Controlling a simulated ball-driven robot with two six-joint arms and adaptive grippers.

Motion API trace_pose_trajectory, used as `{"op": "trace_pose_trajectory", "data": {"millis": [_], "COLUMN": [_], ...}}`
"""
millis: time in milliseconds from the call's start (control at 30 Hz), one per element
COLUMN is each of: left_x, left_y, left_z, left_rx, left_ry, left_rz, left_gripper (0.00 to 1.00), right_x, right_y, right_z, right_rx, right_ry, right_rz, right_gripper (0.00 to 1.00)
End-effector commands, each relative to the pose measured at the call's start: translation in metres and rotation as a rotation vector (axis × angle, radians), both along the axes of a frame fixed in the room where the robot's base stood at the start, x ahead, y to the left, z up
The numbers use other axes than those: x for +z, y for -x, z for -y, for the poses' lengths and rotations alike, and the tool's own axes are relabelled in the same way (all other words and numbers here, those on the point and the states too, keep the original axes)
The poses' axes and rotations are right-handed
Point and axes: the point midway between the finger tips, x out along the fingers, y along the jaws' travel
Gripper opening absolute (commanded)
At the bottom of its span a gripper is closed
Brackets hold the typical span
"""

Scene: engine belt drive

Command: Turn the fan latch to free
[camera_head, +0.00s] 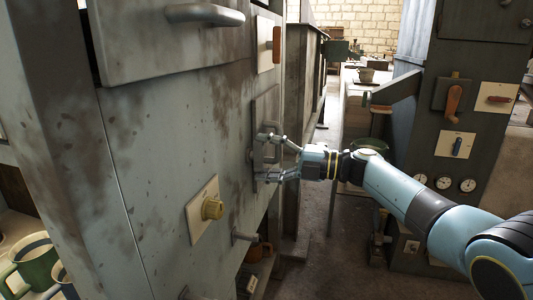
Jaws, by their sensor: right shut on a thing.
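My right gripper (266,157) reaches in from the right and is at a dark grey plate (265,105) on the side of the large worn grey cabinet (160,140). Its fingers are shut on a small grey latch on that plate, one finger above and one below. The latch is mostly hidden by the fingers, and its exact angle cannot be told. No label that names it as the fan latch is readable. My left gripper is not in view.
A dark panel with gauges (443,183) and an orange lever (452,102) stands right. Green mugs (35,262) sit lower left. The aisle floor is open.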

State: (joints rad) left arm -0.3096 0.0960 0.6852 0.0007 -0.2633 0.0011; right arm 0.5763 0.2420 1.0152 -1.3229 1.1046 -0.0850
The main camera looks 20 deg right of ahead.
Motion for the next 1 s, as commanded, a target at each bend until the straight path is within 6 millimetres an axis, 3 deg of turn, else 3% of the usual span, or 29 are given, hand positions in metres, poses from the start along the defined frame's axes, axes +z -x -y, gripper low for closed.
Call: {"op": "trace_pose_trajectory", "data": {"millis": [567, 600, 767, 1000], "left_x": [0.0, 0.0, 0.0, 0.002], "left_y": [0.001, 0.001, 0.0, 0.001], "left_z": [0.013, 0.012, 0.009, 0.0], "left_rx": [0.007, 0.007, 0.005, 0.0], "left_ry": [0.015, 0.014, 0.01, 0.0], "left_rz": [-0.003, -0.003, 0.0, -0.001], "left_gripper": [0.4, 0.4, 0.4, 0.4], "right_x": [-0.002, -0.002, -0.002, -0.001], "right_y": [0.001, 0.001, 0.0, 0.0], "right_z": [0.0, 0.0, 0.0, 0.0], "right_rx": [-0.001, -0.001, 0.0, 0.0], "right_ry": [-0.015, -0.015, -0.015, -0.015], "right_rz": [-0.028, -0.028, -0.026, -0.024], "right_gripper": [0.41, 0.78, 0.99, 1.0]}}
